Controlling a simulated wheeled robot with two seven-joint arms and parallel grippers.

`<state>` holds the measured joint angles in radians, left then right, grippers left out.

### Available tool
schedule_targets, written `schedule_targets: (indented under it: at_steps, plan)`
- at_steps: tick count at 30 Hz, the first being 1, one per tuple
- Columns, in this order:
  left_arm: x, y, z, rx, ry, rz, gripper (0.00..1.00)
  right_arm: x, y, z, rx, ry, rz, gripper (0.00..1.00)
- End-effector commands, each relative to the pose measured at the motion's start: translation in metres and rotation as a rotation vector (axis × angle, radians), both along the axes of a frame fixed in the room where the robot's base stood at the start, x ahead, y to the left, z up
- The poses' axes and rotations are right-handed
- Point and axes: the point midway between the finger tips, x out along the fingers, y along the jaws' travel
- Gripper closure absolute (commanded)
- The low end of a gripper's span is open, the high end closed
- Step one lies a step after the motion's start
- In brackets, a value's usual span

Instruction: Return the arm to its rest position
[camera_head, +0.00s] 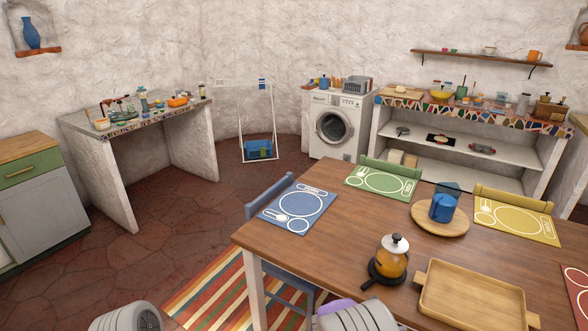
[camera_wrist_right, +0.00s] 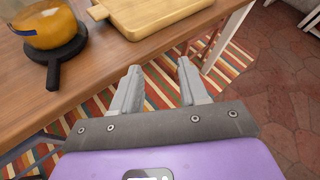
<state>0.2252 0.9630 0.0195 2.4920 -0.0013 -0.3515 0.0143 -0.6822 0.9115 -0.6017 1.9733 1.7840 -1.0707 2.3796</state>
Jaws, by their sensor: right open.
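My right gripper (camera_wrist_right: 159,68) is open and empty in the right wrist view. Its two grey fingers stand apart in front of the wooden table's edge, over the striped rug. In the head view only grey parts of my arms show along the bottom edge, with a bit of purple at the right arm; the right fingertips are hidden there. My left gripper is not in view.
The wooden table (camera_head: 340,222) holds a glass teapot (camera_head: 391,262) on a dark trivet, a wooden tray (camera_head: 472,297), a blue mug (camera_head: 443,208) and several placemats. A blue chair (camera_head: 272,198) stands at its left side. Floor left of the striped rug (camera_head: 212,300) is clear.

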Motion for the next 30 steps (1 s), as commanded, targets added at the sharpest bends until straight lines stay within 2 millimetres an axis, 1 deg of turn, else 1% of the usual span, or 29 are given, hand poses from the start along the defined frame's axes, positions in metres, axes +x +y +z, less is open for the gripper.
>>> schedule_targets:
  at_steps: [1, 5, 8, 11, 14, 15, 17, 18, 20, 21, 23, 24, 26, 27, 28, 29, 30]
  plan:
    - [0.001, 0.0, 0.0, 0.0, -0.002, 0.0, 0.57, 0.0, -0.004, -0.009, -0.013, 0.07, 0.047, 0.56]
    - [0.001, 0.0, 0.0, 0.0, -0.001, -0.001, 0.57, 0.003, -0.007, -0.03, -0.048, 0.266, 0.204, 0.56]
    - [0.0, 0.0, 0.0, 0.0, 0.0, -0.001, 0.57, 0.003, -0.009, -0.051, -0.081, 0.45, 0.358, 0.56]
    - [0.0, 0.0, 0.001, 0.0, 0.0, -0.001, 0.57, 0.0, -0.007, -0.079, -0.12, 0.672, 0.562, 0.56]
    - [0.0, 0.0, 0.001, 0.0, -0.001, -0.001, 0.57, -0.01, 0.0, -0.115, -0.174, 0.937, 0.84, 0.56]
    - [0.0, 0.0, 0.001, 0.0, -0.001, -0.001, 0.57, -0.017, 0.005, -0.13, -0.2, 1.041, 0.966, 0.56]
    - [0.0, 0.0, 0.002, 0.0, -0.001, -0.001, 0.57, -0.028, 0.015, -0.151, -0.246, 1.184, 1.169, 0.56]
    - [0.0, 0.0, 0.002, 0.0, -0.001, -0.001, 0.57, -0.037, 0.023, -0.164, -0.281, 1.268, 1.308, 0.56]
    - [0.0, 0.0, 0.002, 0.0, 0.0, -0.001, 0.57, -0.053, 0.036, -0.182, -0.343, 1.377, 1.525, 0.56]
    - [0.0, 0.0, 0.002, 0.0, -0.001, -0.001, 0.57, -0.065, 0.045, -0.193, -0.391, 1.436, 1.674, 0.56]
    - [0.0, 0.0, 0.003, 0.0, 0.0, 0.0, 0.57, -0.084, 0.061, -0.206, -0.48, 1.499, 1.903, 0.56]
    - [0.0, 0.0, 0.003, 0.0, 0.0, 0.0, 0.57, -0.097, 0.072, -0.213, -0.549, 1.524, 2.057, 0.56]
    - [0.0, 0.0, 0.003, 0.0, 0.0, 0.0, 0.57, -0.119, 0.088, -0.222, -0.672, 1.529, 2.289, 0.56]
    - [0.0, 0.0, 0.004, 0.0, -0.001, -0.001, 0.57, -0.133, 0.1, -0.225, -0.766, 1.512, 2.435, 0.56]
    - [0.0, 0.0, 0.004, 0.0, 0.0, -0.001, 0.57, -0.143, 0.107, -0.226, -0.843, 1.49, 2.537, 0.56]
    - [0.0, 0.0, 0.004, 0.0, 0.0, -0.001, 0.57, -0.152, 0.115, -0.227, 0.918, -1.455, -2.623, 0.56]
    - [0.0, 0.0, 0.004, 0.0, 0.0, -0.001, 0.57, -0.165, 0.124, -0.227, 0.958, -1.314, -2.56, 0.56]
